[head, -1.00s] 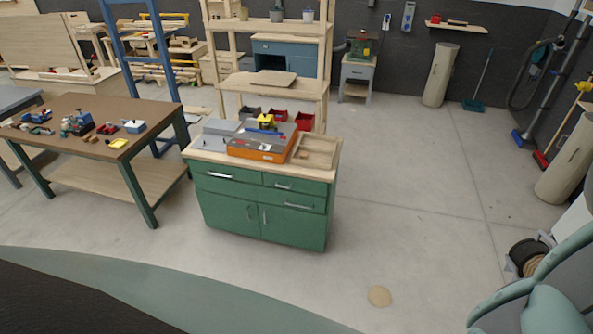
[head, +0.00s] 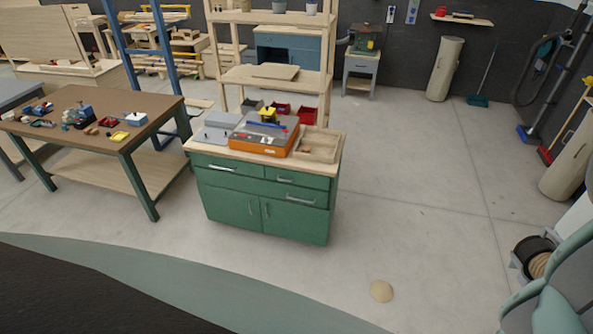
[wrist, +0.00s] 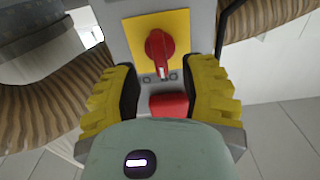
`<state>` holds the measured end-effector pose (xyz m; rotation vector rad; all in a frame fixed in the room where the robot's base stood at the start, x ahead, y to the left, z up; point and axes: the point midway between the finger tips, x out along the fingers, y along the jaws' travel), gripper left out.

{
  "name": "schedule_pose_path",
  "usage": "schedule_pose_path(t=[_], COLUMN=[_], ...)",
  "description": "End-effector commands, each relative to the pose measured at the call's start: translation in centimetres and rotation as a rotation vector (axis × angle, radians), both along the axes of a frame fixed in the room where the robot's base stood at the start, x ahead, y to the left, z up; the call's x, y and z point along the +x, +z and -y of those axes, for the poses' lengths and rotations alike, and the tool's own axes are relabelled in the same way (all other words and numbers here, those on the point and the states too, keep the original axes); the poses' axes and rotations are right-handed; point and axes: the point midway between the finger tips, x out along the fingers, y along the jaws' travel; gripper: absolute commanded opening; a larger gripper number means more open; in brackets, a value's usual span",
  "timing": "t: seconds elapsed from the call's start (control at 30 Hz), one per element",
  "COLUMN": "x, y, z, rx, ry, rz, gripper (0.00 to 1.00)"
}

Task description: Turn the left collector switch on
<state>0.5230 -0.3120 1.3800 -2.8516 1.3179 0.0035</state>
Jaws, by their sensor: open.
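A red rotary switch (wrist: 160,50) sits on a yellow square plate (wrist: 127,30) on a grey panel in the wrist view. Its handle points down, slightly right, with a white mark at the lower end. Small markings on the panel below are too blurred to read. My gripper (wrist: 166,75) is open, with one yellow-backed finger with a dark pad on each side, just below the switch. A red block-like part (wrist: 168,104) shows between the fingers, lower down. I cannot tell whether the fingers touch anything. The head view does not clearly show the switch or my gripper.
Brown ribbed hose (wrist: 40,112) runs on both sides of the panel, and a black curved bar (wrist: 228,22) is at its right. In the head view, a green cabinet (head: 262,215) stands mid-floor, with a brown-topped table (head: 150,110) to its left. Floor to the right is mostly clear.

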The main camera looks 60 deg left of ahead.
Motion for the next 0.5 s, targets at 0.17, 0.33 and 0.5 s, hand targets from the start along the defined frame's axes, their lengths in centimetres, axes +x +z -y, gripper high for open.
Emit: schedule_pose_path(t=[0.17,0.33,0.5], x=[1.5,2.1,2.1], y=[-0.1,0.1,0.1], z=[1.5,2.1,2.1], rx=[-0.001,-0.001,0.000], ry=[0.003,0.004,0.004], rz=[0.002,0.005,0.004], gripper=[0.42,0.42,0.42])
